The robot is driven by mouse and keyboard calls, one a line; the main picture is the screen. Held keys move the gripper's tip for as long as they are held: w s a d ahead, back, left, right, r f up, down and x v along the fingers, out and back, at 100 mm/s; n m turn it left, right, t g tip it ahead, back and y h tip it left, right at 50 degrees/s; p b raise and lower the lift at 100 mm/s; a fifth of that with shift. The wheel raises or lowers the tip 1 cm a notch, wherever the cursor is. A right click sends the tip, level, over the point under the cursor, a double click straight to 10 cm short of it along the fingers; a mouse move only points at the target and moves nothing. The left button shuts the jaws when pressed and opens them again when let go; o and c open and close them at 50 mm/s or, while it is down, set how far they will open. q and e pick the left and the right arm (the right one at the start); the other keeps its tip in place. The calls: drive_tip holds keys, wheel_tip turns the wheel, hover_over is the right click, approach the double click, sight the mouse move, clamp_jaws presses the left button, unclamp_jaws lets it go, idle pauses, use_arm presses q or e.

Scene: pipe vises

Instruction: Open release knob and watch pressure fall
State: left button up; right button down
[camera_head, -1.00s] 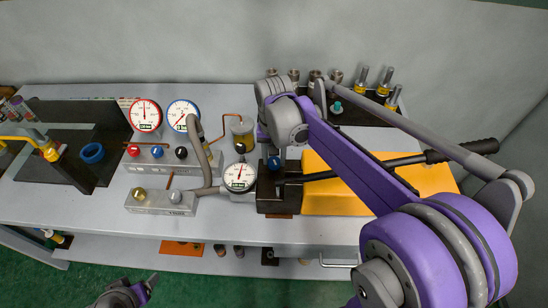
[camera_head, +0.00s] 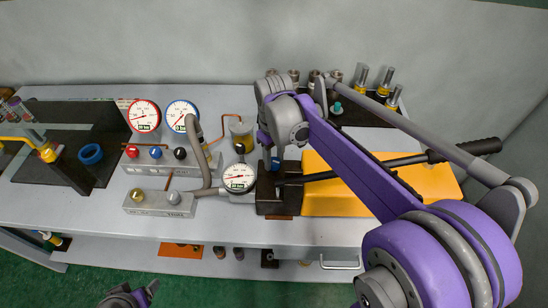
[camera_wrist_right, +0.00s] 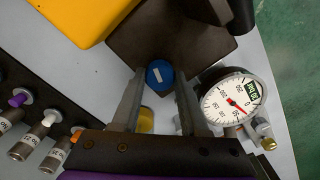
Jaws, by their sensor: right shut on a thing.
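The release knob is a round blue cap with a white line, seen in the right wrist view (camera_wrist_right: 160,75) on a dark pump block (camera_wrist_right: 170,40); in the head view it shows as a small blue patch (camera_head: 275,163). My right gripper (camera_wrist_right: 160,90) is shut on it, one finger on each side. The pressure gauge (camera_head: 239,178) sits left of the block; its red needle points left. The wrist view shows this gauge (camera_wrist_right: 234,103) large, right of the fingers. My left gripper (camera_head: 140,293) is low at the bottom edge, away from the bench; its jaws are unclear.
The pump handle (camera_head: 440,155) reaches right over a yellow box (camera_head: 340,200). A red-rimmed gauge (camera_head: 144,116) and a blue-rimmed gauge (camera_head: 182,115) stand above a valve manifold (camera_head: 165,165). A grey hose (camera_head: 197,150) runs to the pump gauge. The front bench strip is clear.

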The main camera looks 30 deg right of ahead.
sight(274, 162)
drive_tip(key=shift+n, duration=0.6)
drive_tip(key=shift+c, duration=2.1)
unclamp_jaws()
wheel_tip(274, 162, up, 11)
drive_tip(key=shift+p, duration=0.3)
drive_tip(key=shift+s+f, duration=0.1)
drive_tip(key=shift+f, duration=0.05)
